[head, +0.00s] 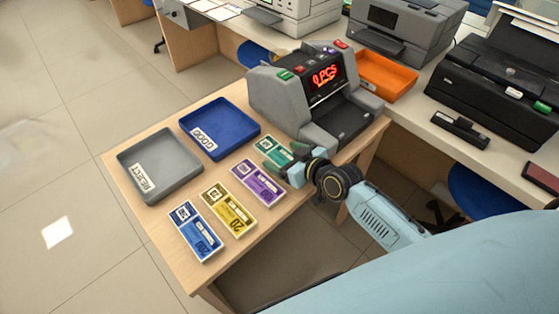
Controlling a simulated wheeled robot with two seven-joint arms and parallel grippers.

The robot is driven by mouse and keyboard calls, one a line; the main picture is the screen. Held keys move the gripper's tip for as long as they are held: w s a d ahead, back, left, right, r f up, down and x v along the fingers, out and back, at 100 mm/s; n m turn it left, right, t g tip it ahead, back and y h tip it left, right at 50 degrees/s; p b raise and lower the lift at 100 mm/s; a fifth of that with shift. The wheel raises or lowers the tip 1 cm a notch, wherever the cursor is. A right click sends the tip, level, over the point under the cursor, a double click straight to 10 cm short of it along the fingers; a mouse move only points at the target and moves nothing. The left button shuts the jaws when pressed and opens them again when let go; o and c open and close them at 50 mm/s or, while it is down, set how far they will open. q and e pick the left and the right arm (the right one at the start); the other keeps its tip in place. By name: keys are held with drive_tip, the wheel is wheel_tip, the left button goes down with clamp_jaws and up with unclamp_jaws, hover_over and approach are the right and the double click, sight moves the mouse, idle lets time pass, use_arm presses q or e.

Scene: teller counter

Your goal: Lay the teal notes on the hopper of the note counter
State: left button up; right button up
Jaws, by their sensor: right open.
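The teal notes (272,150) lie flat on the wooden table, just in front of the note counter. Their right end is hidden by my right gripper (288,163), which is open. It is right at the notes; I cannot tell whether it touches them. The grey note counter (264,92) stands at the table's back right, its red display reading 0 PCS. A dark tray-like recess (345,119) on the counter's right side looks empty. My left gripper is not in view.
Purple notes (258,183), yellow notes (228,209) and blue notes (195,231) lie in a row in front. A blue tray (220,130) marked GOOD and a grey tray (160,165) marked REJECT are empty. An orange tray (387,75) and printers stand on the counter behind.

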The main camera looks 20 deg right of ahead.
sight(283, 157)
drive_tip(key=shift+w+d+f, duration=0.1)
drive_tip(key=shift+w+f, duration=0.15)
drive_tip(key=shift+f, duration=0.05)
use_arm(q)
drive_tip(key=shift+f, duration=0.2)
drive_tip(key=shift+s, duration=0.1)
use_arm(e)
drive_tip(key=c, duration=1.2)
